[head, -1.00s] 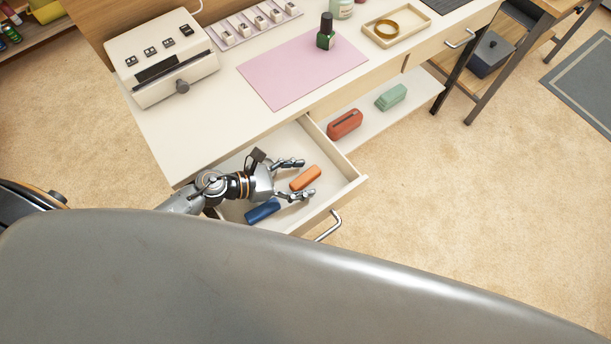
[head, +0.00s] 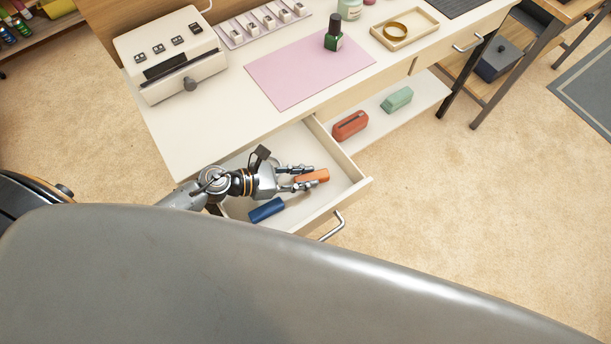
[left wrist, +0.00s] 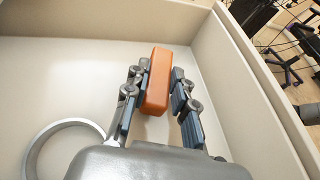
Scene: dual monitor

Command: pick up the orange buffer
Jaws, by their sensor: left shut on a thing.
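The orange buffer (head: 313,175) is a small orange block in the open drawer (head: 345,190). My left gripper (head: 308,178) is inside the drawer and shut on the buffer. In the left wrist view the orange buffer (left wrist: 158,82) stands between the two fingers of the left gripper (left wrist: 160,90), with a finger on each side. I cannot tell whether the buffer is clear of the drawer floor. A blue block (head: 267,209) lies in the drawer beside the gripper. My right gripper is not in view.
Drawer walls enclose the gripper, and a metal handle (head: 334,226) is on the drawer front. Above is the desk with a pink mat (head: 300,75), a dark green bottle (head: 333,38) and a cream machine (head: 170,60). A red case (head: 350,125) and a green block (head: 397,99) lie on the shelf.

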